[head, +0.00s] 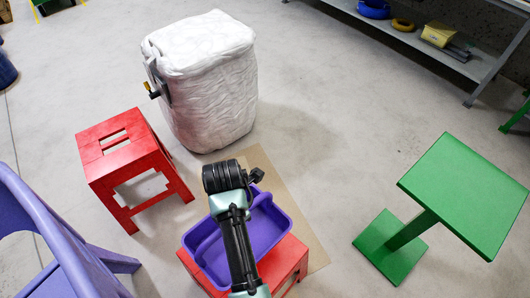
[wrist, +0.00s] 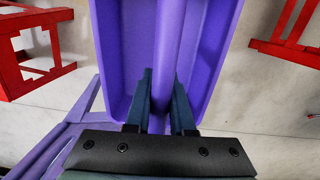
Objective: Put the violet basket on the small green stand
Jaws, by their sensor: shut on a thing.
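The violet basket (head: 272,228) is in the lower middle of the head view, partly covered by my arm. In the wrist view the basket (wrist: 205,60) fills the upper middle, with a long handle bar (wrist: 168,45) down its centre. My gripper (wrist: 160,95) is shut on this bar, one finger on each side. In the head view my arm hides the fingers. The small green stand (head: 465,190) is at the right, with a flat, bare square top, a post and a square foot. It is well apart from the basket.
A red stool (head: 290,262) shows under the basket; I cannot tell whether they touch. Another red stool (head: 120,150) is at the left, near a violet chair (head: 45,225). A white wrapped block (head: 210,85) stands behind. Open floor lies between basket and green stand.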

